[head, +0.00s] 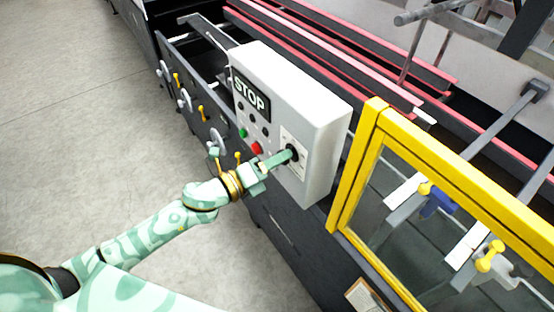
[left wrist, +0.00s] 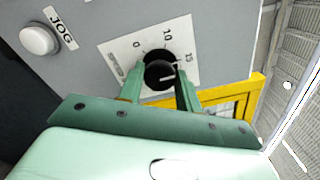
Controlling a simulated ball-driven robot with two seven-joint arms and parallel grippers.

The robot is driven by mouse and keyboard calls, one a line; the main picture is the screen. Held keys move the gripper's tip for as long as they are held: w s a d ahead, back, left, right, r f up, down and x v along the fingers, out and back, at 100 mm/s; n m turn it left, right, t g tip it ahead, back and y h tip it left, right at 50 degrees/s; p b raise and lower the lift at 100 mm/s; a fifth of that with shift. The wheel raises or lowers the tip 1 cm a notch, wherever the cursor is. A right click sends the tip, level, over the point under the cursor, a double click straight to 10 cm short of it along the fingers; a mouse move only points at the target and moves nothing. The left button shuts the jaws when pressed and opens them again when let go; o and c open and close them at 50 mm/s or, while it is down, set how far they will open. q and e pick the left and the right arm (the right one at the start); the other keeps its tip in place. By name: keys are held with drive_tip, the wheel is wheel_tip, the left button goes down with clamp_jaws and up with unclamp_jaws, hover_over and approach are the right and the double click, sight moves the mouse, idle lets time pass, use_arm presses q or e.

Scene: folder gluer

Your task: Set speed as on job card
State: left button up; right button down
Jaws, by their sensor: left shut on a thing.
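The black speed knob (left wrist: 160,74) sits on a white scale plate (left wrist: 122,48) on the grey control box (head: 303,93). A pale mark on the knob seems to lie towards the 15 side, but the exact setting is hard to tell. My left gripper (head: 285,156) is shut on the knob, one finger on each side; it also shows in the left wrist view (left wrist: 160,88). A small card on a brown board (head: 361,295), perhaps the job card, is cut by the bottom edge and unreadable.
The box carries a STOP sign (head: 251,92), a green button (head: 243,133) and a red button (head: 257,148). A JOG button (left wrist: 38,40) is left of the dial. A yellow-framed guard (head: 352,165) stands close right. Open floor (head: 90,120) lies left.

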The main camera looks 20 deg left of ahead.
use_arm(q)
drive_tip(key=shift+f, duration=0.1)
drive_tip(key=o, duration=1)
drive_tip(key=shift+s, duration=0.1)
drive_tip(key=b+v, duration=0.3)
drive_tip(key=v, duration=1.3)
drive_tip(key=shift+b, duration=0.3)
drive_tip(key=shift+a, duration=0.1)
